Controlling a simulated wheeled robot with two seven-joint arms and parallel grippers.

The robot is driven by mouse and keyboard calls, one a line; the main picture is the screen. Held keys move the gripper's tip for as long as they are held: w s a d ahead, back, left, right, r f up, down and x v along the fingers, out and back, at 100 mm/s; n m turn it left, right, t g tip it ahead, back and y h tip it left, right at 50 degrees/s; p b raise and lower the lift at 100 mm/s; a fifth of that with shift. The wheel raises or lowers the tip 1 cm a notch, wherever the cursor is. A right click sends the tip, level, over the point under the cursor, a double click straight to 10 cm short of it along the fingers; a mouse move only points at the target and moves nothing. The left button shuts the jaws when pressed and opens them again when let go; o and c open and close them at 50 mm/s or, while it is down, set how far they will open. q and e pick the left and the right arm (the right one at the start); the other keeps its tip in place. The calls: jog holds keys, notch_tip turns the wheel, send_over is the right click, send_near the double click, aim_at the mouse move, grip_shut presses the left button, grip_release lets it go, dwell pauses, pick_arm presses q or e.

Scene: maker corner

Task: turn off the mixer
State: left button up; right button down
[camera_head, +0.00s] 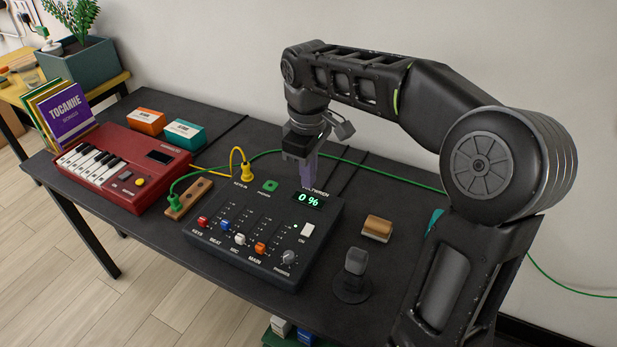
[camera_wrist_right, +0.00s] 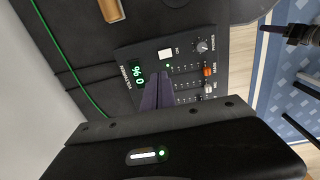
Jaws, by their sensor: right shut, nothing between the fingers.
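Red, blue, white and orange fader caps line the front. My right gripper (camera_head: 310,183) is shut and empty, pointing down by the mixer's back edge, close to the display. In the right wrist view its purple-grey fingers (camera_wrist_right: 154,94) cover part of the panel. I cannot tell their height above it.
A red keyboard (camera_head: 120,167), two small boxes and a wooden block (camera_head: 190,199) stand left of the mixer. Yellow and green cables run behind it. A tan-topped block (camera_head: 377,228) and a dark microphone-like object (camera_head: 355,270) stand to its right.

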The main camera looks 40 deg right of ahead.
aim_at(310, 227)
jog(key=shift+s+a+h, duration=0.4)
jog(key=shift+s+a, duration=0.15)
jog(key=shift+a, duration=0.25)
jog(key=shift+f, duration=0.1)
jog(key=f, duration=0.4)
jog(key=d+f, duration=0.1)
jog(key=f, duration=0.8)
jog(key=shift+w+d+f, duration=0.3)
jog(key=shift+w, duration=0.1)
jog(key=shift+f, duration=0.15)
